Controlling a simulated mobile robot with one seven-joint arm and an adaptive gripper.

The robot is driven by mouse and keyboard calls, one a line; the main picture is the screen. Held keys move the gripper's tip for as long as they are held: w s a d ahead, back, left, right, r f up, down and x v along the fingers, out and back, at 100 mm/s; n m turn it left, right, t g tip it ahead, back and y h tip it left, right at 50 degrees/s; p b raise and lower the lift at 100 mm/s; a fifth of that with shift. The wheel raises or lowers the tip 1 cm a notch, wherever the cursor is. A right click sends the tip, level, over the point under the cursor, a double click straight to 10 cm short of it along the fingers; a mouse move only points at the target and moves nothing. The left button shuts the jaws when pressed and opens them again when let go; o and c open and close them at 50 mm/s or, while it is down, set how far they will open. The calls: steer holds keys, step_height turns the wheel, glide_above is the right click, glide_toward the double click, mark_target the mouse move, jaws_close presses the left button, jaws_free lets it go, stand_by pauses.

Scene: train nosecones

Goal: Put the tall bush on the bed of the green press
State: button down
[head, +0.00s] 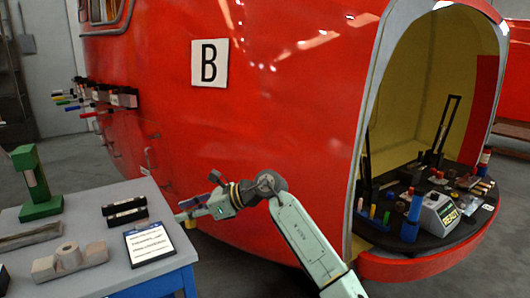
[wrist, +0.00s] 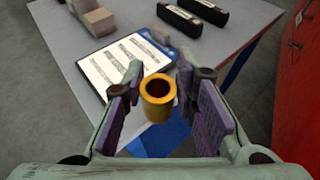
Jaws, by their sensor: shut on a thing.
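The tall bush (wrist: 157,104) is a brass-coloured hollow cylinder, seen from its open end in the wrist view. My gripper (wrist: 158,88) is shut on it, with a purple pad on either side. The green press (head: 38,184) stands at the table's far left, with a green column and base. It is well to the left of my gripper. I see nothing clearly resting on its bed.
The red nosecone (head: 270,100) rises behind my arm. A round tray (head: 385,236) of tools sits in its doorway.

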steer(key=w+d+f+m+t+h, duration=0.3)
steer(key=d+f, duration=0.4)
steer(key=f, duration=0.6)
steer(key=w+d+f+m+t+h, duration=0.15)
steer(key=d+f+m+t, duration=0.45)
steer(key=f, duration=0.6)
steer(key=s+d+f+m+t+h, duration=0.1)
steer(key=s+d+f+m+h, duration=0.1)
steer(key=f, duration=0.5)
steer(key=s+d+f+m+t+h, duration=0.1)
steer(key=s+d+f+m+h, duration=0.1)
steer(key=s+f, duration=0.4)
steer(key=s+d+f+m+t+h+b, duration=0.1)
steer(key=s+d+f+m+h, duration=0.2)
steer(key=f, duration=0.6)
steer(key=shift+s+m+h, duration=0.3)
steer(key=shift+s+h, duration=0.5)
steer(key=shift+h, duration=0.15)
steer(key=shift+f, duration=0.15)
steer(key=shift+d, duration=0.2)
steer(key=shift+s, duration=0.1)
